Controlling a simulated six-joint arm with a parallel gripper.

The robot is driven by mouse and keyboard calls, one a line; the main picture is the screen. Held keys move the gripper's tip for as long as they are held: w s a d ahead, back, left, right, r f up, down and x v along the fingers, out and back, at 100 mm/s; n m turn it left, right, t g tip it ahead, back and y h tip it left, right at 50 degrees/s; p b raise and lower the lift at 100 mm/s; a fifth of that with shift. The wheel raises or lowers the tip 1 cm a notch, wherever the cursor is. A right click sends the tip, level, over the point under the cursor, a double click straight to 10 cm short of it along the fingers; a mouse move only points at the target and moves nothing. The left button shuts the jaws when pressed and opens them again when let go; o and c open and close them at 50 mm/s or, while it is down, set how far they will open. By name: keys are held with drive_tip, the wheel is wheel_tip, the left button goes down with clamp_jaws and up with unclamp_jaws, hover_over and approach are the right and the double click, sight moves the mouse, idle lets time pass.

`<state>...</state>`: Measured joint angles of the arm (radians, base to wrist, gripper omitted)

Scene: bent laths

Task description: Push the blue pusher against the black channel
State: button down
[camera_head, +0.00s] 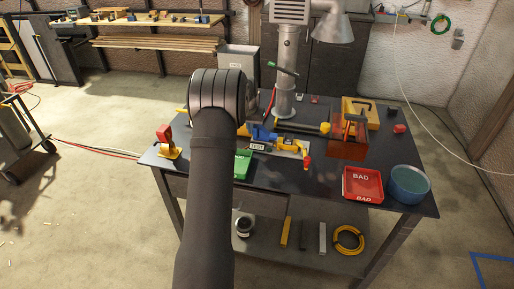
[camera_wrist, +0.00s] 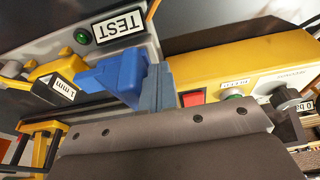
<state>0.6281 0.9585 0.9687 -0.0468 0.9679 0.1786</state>
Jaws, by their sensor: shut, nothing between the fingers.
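The blue pusher (camera_wrist: 112,76) is a blocky piece on the fixture in the wrist view; it also shows in the head view (camera_head: 261,134), just right of my arm. My gripper (camera_wrist: 160,84) is shut, its grey-blue fingers close against the right side of the pusher, with nothing between them. Whether they touch it I cannot tell for sure. A dark strip that looks like the black channel (camera_wrist: 88,107) runs left from below the pusher. The pusher's contact with it is not clear. In the head view my arm hides the fingertips.
Beside the pusher are a TEST plate (camera_wrist: 118,27) and a yellow control box (camera_wrist: 232,66) with buttons and a knob. A yellow clamp (camera_wrist: 58,70) stands left. On the table are a green tray (camera_head: 243,163), red BAD tray (camera_head: 362,184) and blue bowl (camera_head: 409,184).

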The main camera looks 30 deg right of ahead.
sight(259, 127)
drive_tip(key=shift+s+d, duration=1.35)
idle(0.5)
drive_tip(key=shift+a, duration=0.1)
drive_tip(key=shift+w+a, duration=2.65)
drive_tip(key=shift+w, duration=0.05)
wheel_tip(259, 127, up, 8)
drive_tip(key=shift+f, duration=0.1)
